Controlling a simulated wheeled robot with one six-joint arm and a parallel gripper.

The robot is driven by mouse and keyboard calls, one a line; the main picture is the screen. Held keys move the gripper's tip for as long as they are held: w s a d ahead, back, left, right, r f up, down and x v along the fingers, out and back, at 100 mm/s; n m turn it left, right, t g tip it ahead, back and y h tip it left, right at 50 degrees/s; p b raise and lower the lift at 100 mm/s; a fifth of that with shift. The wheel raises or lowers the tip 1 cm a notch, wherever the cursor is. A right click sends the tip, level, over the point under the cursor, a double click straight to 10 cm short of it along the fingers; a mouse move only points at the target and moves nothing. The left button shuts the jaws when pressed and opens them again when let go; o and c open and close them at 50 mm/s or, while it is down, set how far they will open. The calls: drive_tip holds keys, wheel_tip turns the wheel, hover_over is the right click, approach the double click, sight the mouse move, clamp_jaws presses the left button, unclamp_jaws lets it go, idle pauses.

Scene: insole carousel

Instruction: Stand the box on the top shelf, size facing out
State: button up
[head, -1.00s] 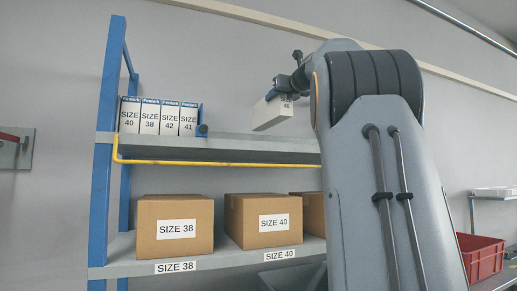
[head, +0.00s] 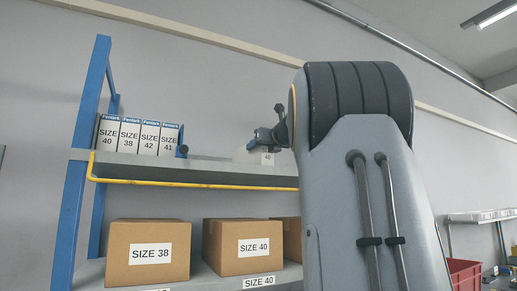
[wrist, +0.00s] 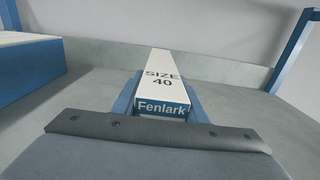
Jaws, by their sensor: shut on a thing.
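The held box is white with a blue Fenlark band and "SIZE 40". In the wrist view the box (wrist: 160,66) sits between my gripper's blue fingers (wrist: 160,100), its Fenlark end nearest the camera. In the head view the box (head: 243,155) is small, low over the right part of the top shelf (head: 215,171), with "40" towards the camera. My gripper (head: 264,138) is shut on it. Whether the box touches the shelf is unclear, and my arm hides part of this area.
Several white Fenlark boxes (head: 140,137) stand in a row at the shelf's left, sizes facing out, with a blue bookend (head: 181,145) at their right end. A yellow rail (head: 190,185) runs along the front. Brown cartons (head: 148,253) stand below. Free shelf lies between bookend and held box.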

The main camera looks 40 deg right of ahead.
drive_tip(key=o, duration=1.1)
drive_tip(key=shift+f, duration=0.1)
drive_tip(key=shift+o, duration=0.2)
drive_tip(key=b+v, duration=0.3)
drive_tip(key=v, duration=0.9)
